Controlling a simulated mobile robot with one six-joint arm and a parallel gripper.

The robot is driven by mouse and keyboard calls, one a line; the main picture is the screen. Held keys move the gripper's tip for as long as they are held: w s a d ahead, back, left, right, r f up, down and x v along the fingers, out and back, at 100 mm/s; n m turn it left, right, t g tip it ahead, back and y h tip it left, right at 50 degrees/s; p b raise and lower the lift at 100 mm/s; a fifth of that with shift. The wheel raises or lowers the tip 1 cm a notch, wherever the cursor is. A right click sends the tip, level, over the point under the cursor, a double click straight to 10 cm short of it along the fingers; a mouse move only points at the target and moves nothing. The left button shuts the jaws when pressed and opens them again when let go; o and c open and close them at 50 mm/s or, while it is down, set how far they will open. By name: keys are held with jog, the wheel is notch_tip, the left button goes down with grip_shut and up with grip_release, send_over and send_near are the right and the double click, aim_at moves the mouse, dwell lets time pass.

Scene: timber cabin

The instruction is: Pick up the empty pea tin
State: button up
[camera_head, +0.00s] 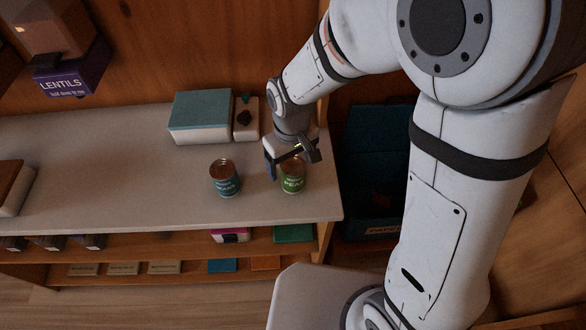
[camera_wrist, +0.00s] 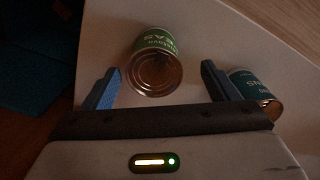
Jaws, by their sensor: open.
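The green pea tin (camera_head: 292,182) stands upright near the right end of the grey counter. Its copper-coloured round end and green label also show in the wrist view (camera_wrist: 156,72). I cannot tell for sure whether it is empty. My gripper (camera_head: 291,160) is open just above and around the pea tin and hides part of its top. In the wrist view my gripper's blue fingers (camera_wrist: 160,88) are spread, with the tin's end between them and a gap to each side. A teal-blue tin (camera_head: 225,182) stands to the left of the pea tin.
In the wrist view the other tin (camera_wrist: 262,90) is close outside the right finger. A teal-lidded box (camera_head: 200,122) and a small pale item (camera_head: 246,124) stand behind.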

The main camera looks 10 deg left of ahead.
jog(key=shift+w+d+f+p, duration=0.15)
jog(key=shift+f+p, duration=0.1)
jog(key=shift+f, duration=1.1)
jog(key=shift+w+d+f+p, duration=0.1)
jog(key=shift+f+p, duration=0.15)
jog(key=shift+f, duration=1.05)
jog(key=shift+c, duration=0.2)
jog(key=c, duration=1)
jog(key=shift+r, duration=0.15)
